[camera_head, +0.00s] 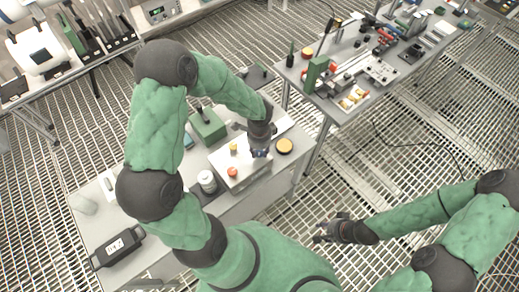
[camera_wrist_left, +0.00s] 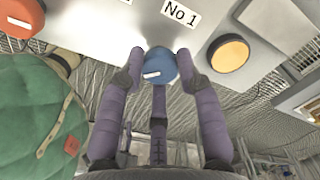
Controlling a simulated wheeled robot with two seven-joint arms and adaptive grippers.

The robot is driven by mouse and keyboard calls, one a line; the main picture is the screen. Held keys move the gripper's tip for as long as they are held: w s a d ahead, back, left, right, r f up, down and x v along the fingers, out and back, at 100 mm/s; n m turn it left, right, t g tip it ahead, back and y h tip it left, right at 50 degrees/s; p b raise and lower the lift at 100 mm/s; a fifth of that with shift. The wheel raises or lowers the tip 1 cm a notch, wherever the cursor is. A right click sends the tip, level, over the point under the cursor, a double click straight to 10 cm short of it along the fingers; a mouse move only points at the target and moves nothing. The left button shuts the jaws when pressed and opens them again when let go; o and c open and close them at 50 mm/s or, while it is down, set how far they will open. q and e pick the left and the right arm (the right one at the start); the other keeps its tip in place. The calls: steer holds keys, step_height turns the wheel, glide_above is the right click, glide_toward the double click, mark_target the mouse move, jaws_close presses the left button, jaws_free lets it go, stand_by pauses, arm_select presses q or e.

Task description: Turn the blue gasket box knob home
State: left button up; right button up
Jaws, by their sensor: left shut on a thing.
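The blue knob (camera_wrist_left: 160,66) is on the front of a pale box, below a "No 1" label (camera_wrist_left: 181,13) in the left wrist view. It carries a small white mark, which looks slightly tilted. My left gripper (camera_wrist_left: 161,70) is shut on the knob, with a finger at each side of it. In the head view the pale box (camera_head: 228,176) stands on the near table, and my left gripper (camera_head: 260,152) is at its right part, mostly hiding the knob. My right gripper (camera_head: 325,229) is out over the floor grating, away from the table; its finger opening is too small to tell.
An orange-yellow round button (camera_head: 284,146) is right of my left gripper. A red button (camera_head: 232,171) and a white jar (camera_head: 207,181) are nearby. A green box (camera_head: 208,126) stands behind. A cluttered table (camera_head: 345,108) stands at the back right. Open grating surrounds my right gripper.

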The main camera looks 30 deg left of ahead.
mark_target(259, 152)
arm_select(q)
steer(key=o, duration=1.1)
steer(key=shift+o, duration=0.2)
steer(key=shift+r, duration=0.1)
step_height(259, 152, up, 12)
